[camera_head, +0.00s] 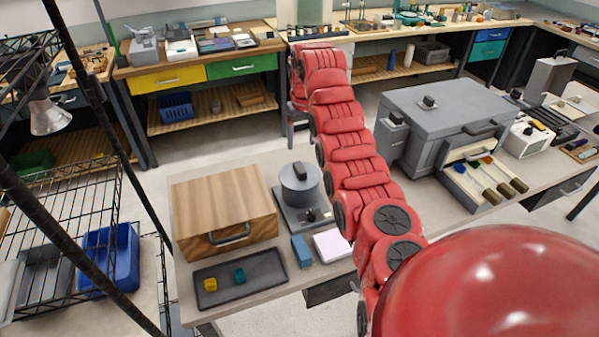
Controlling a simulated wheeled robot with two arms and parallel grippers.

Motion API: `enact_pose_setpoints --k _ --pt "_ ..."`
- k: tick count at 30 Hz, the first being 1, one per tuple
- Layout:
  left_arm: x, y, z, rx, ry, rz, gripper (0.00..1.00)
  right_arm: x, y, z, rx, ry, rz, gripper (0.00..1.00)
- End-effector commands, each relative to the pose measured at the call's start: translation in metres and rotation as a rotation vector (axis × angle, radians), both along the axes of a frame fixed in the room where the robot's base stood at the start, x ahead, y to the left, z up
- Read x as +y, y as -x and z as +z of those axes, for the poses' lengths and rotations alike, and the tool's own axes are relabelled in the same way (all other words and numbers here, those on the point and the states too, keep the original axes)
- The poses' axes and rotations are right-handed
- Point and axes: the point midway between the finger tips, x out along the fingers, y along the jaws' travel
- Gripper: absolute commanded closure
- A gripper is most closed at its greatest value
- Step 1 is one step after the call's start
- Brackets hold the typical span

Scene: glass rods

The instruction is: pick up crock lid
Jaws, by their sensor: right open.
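A squat grey round crock (301,190) stands on a dark grey base on the near table. Its grey lid (288,176) is on top, with a black knob (300,170). My red right arm reaches away from the lower right and bends down at its far end. My right gripper (290,138) shows small and grey there, above the crock in the picture and apart from the lid. Its jaws are open with nothing visible in them; the fingers are partly hidden by the arm. My left gripper is out of view.
A wooden box (222,195) stands left of the crock. A dark tray (240,291) with yellow and teal blocks lies in front. A blue block (301,250) and white pad (331,246) lie nearby. A large grey case (440,110) stands right, beyond my arm.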

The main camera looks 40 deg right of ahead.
Motion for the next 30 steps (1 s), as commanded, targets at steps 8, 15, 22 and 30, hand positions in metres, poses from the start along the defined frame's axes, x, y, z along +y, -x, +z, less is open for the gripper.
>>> enact_pose_setpoints --k 8,15,22,30 --pt "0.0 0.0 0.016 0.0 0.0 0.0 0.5 -0.002 -0.003 -0.049 0.009 0.001 -0.001 0.32" --pt "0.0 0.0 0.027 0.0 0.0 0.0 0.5 -0.001 -0.006 -0.065 0.005 0.002 0.001 0.32" --pt "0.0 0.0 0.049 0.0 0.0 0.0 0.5 -0.002 -0.007 -0.1 0.008 0.001 0.0 0.32" --pt "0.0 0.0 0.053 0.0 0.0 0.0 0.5 -0.002 -0.01 -0.113 0.001 0.003 0.0 0.32"
